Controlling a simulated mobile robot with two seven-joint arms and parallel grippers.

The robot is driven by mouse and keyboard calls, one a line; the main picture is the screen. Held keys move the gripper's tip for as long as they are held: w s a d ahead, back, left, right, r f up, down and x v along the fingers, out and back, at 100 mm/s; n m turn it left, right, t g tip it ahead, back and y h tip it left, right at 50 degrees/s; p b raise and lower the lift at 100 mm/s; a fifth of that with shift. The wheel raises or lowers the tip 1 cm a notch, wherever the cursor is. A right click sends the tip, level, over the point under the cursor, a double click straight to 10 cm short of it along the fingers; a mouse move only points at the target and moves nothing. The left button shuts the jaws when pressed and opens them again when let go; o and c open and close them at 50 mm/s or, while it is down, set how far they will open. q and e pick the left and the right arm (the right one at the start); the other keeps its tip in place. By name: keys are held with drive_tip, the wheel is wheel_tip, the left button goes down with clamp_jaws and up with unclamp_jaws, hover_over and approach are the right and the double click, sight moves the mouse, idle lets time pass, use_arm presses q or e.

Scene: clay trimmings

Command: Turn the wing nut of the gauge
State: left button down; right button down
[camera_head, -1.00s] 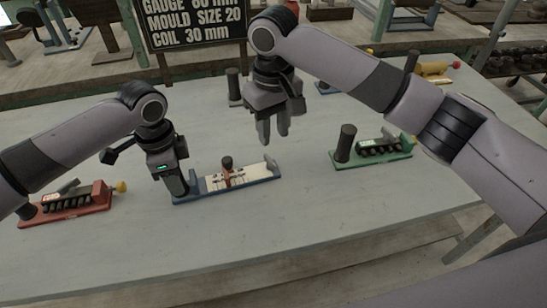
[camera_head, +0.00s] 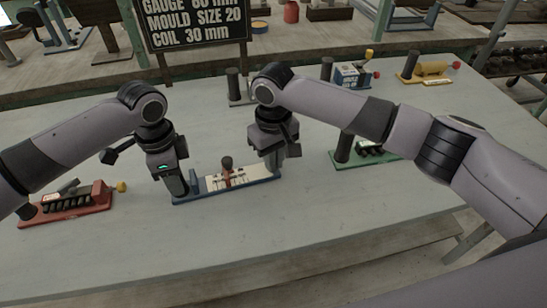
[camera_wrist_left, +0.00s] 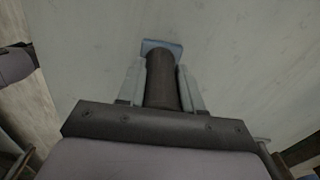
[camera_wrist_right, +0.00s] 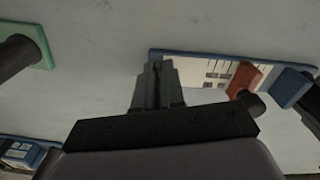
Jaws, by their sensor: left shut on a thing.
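The gauge (camera_head: 238,181) has a blue base, a pale scale strip and a red slider with a dark knob (camera_head: 227,163); the slider also shows in the right wrist view (camera_wrist_right: 244,80). My left gripper (camera_head: 178,189) is shut on the dark upright handle (camera_wrist_left: 161,82) at the gauge's left end. My right gripper (camera_wrist_right: 160,65) is at the gauge's right end, fingers together. Its fingertips hide that end, so I cannot tell whether they touch it. I cannot clearly make out the wing nut.
A red-based device (camera_head: 66,207) stands at the left and a green-based one (camera_head: 365,155) at the right, partly behind my right arm. A blue device (camera_head: 352,76) and a yellow one (camera_head: 432,69) stand behind. The table front (camera_head: 250,230) is clear.

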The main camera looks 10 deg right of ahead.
idle(0.4)
drive_tip(key=n, duration=0.6)
drive_tip(key=shift+w+d, duration=0.25)
drive_tip(key=n, duration=0.6)
drive_tip(key=shift+w+d+n, duration=0.15)
drive_tip(key=shift+w+n, duration=0.15)
drive_tip(key=shift+n, duration=0.1)
drive_tip(key=n, duration=0.4)
drive_tip(key=shift+w+n, duration=0.5)
drive_tip(key=shift+n, duration=2)
drive_tip(key=shift+a, duration=0.2)
drive_tip(key=c, duration=1.2)
unclamp_jaws()
